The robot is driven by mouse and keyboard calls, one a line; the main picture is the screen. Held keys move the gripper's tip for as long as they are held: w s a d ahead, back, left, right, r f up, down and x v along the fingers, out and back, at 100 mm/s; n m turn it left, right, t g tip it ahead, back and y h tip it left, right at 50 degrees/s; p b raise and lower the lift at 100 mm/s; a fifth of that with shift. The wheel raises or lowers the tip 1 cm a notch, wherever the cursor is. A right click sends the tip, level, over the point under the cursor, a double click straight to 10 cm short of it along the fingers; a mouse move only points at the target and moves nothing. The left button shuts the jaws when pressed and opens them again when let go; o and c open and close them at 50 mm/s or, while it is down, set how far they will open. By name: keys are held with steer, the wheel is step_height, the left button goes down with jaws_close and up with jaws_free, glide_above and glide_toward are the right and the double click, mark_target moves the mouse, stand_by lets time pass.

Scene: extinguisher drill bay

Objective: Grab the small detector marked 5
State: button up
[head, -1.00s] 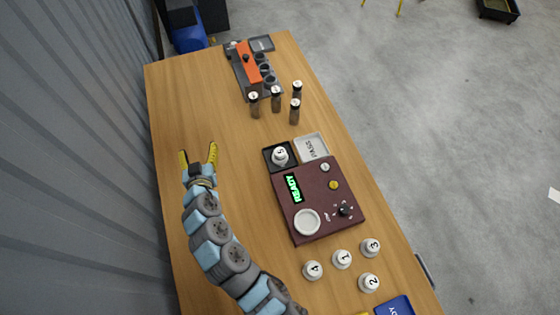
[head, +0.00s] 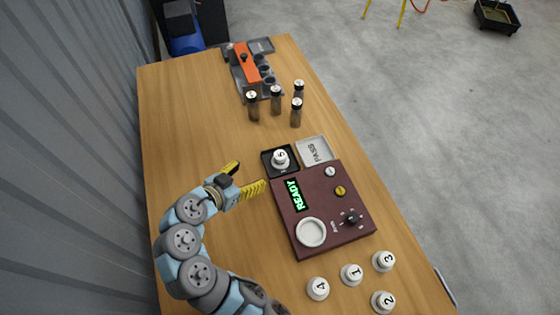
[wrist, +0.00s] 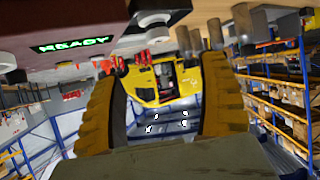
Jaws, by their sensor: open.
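The small white detector marked 5 (head: 280,158) sits upright in a black square tray (head: 268,169), left of the grey PASS tray (head: 315,151). In the wrist view a white detector (wrist: 155,30) shows at the top, above the gap between my fingers. My gripper (head: 243,178) has yellow fingers, is open and empty, and is just left of and below the black tray in the head view. The fingers also show in the wrist view (wrist: 160,115). It does not touch the detector.
A maroon tester box (head: 330,200) reading READY stands close below the tray. Several numbered detectors, such as the one marked 4 (head: 317,288), stand at the lower right. Dark cylinders with white caps (head: 252,106) and an orange-and-grey rack (head: 247,68) stand farther up the table.

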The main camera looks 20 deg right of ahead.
mark_target(276, 160)
steer(key=x, duration=1)
steer(key=shift+w+d+f+b, duration=0.15)
steer(key=shift+d+b, duration=0.1)
steer(key=shift+b, duration=0.15)
steer(key=shift+s+x, duration=0.2)
steer(key=shift+x, duration=2.6)
steer(key=c, duration=1.3)
